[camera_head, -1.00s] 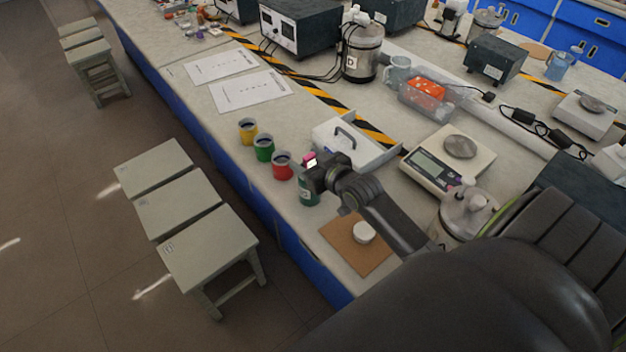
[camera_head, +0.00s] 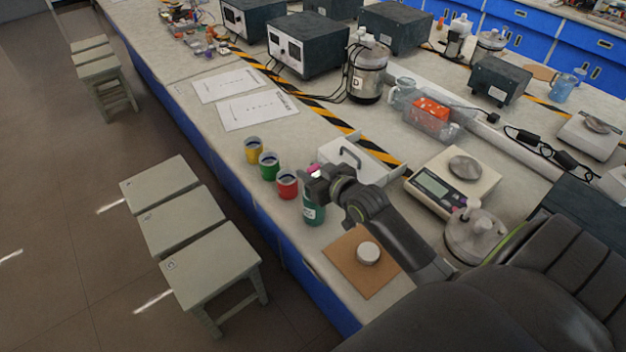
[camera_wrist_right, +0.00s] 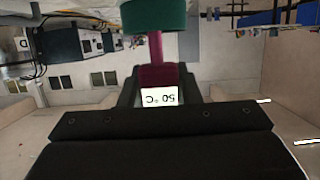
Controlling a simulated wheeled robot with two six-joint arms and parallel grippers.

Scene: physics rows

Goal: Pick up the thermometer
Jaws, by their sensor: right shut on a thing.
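The thermometer is a magenta rod with a white display reading 50 °C (camera_wrist_right: 160,96) in the right wrist view. In the head view its pink end (camera_head: 314,168) shows at my right gripper. My right gripper (camera_head: 317,180) is shut on the thermometer's display end, just above a green bottle (camera_head: 313,212) with a white label. In the right wrist view the rod runs to the green bottle (camera_wrist_right: 153,16). I cannot tell whether its tip is still inside. My left gripper is not in view.
Yellow (camera_head: 254,150), green (camera_head: 269,166) and red (camera_head: 287,184) cups stand in a row left of the bottle. A white box with a handle (camera_head: 362,160) is behind. A brown board (camera_head: 375,281) with a white round piece lies in front. A scale (camera_head: 445,185) stands right.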

